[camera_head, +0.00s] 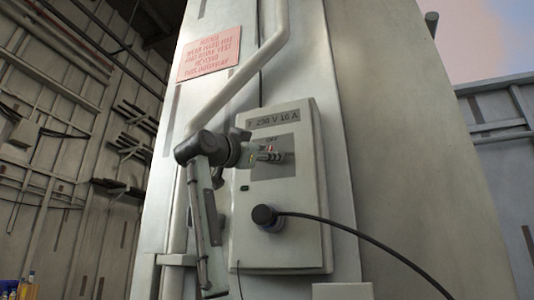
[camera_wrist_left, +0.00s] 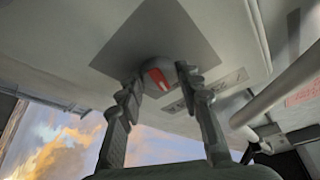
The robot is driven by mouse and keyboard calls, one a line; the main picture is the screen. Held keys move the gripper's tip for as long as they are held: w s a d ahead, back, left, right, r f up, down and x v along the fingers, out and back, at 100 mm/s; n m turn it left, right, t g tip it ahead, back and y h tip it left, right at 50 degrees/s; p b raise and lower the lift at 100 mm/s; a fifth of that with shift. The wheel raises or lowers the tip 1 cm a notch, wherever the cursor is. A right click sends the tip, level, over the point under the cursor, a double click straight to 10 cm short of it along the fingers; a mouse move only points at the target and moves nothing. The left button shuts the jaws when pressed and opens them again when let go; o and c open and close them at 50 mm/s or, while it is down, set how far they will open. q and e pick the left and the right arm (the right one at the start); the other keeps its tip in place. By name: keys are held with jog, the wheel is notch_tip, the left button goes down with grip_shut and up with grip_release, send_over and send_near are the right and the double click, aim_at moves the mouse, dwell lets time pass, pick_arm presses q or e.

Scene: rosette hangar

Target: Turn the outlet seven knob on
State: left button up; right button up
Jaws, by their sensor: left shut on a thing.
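The outlet box (camera_head: 310,180) is a pale grey panel on a large column, with a label reading "230 V 16 A" and a character before it that I cannot read surely. Its knob (camera_wrist_left: 157,76) is grey with a red and white mark, set on a darker square plate (camera_head: 270,171). "OFF" is printed above the knob. My left gripper (camera_head: 268,153) reaches in from the left and is shut on the knob, a finger on each side in the left wrist view (camera_wrist_left: 160,80). The fingers hide most of the knob in the head view. My right gripper is not in view.
A black plug (camera_head: 265,216) sits in the socket below the knob, its cable (camera_head: 368,238) running down to the right. A pipe (camera_head: 240,75) and red sign (camera_head: 209,54) are above left.

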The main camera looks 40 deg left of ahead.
pick_arm(q)
jog(key=shift+m+g+h, duration=0.55)
jog(key=shift+m+g, duration=0.25)
jog(key=shift+m, duration=1.75)
jog(key=shift+m+g+h, duration=0.6)
jog(key=shift+m+g, duration=0.2)
jog(key=shift+m, duration=1.8)
jog(key=shift+m+g+h, duration=0.55)
jog(key=shift+m+g, duration=0.25)
jog(key=shift+m, duration=1.75)
jog(key=o, duration=1.2)
jog(key=shift+r, duration=0.1)
jog(key=shift+c, duration=0.2)
jog(key=s+a+r, duration=0.1)
jog(key=s, duration=1.1)
jog(key=shift+a, duration=0.4)
